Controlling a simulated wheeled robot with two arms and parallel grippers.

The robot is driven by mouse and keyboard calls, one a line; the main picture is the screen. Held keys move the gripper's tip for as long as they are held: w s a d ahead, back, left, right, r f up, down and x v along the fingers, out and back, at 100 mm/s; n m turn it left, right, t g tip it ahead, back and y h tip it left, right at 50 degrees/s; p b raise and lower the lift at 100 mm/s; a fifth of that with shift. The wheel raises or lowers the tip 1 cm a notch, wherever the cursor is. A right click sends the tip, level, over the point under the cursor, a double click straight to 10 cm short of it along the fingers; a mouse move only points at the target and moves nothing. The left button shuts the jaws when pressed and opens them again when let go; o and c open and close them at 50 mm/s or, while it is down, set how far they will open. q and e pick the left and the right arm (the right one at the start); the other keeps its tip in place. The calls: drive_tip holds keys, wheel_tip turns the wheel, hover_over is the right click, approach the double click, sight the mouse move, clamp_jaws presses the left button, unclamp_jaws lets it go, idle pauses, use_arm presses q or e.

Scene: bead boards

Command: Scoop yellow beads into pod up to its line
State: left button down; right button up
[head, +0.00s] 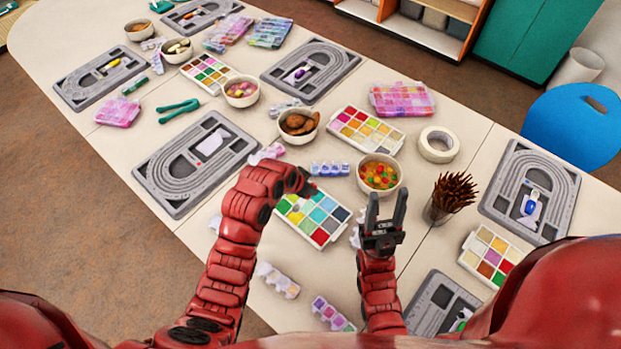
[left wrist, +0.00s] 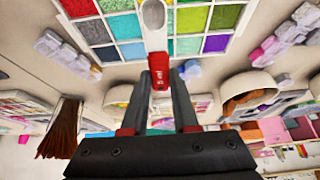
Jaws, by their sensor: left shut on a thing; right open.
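In the left wrist view the tray (left wrist: 108,42) is at the top. My left gripper (head: 306,187) is by the tray's far left edge in the head view. It is shut on a scoop with a red handle (left wrist: 160,79) and a white bowl (left wrist: 153,14). The bowl shows over the tray; its contents are unclear. My right gripper (head: 386,200) is open and empty, right of the tray. Several pod strips lie about, one with blue (head: 330,168); I cannot tell which pod is meant.
A bowl of colourful sweets (head: 380,174) stands just beyond my right gripper. A brown bundle in a cup (head: 450,197) and a tape roll (head: 437,144) are to the right. A grey bead board (head: 196,163) lies left. Pod strips (head: 333,314) lie near the front edge.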

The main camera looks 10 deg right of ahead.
use_arm(q)
drive_tip(key=shift+s+a+f+t+h+b, duration=0.1)
drive_tip(key=shift+a+f+t+h+b, duration=0.05)
drive_tip(key=shift+a+f+t+h, duration=0.2)
drive_tip(key=shift+s+a+f+t+h+b, duration=0.15)
drive_tip(key=shift+f+t+h, duration=0.1)
drive_tip(key=shift+f, duration=0.2)
drive_tip(key=shift+s+a+f+b, duration=0.1)
drive_tip(key=shift+s+f+b, duration=0.1)
drive_tip(key=shift+f+b, duration=0.25)
drive_tip(key=shift+a+f+b, duration=0.1)
drive_tip(key=shift+f+b, duration=0.35)
drive_tip(key=shift+f, duration=0.25)
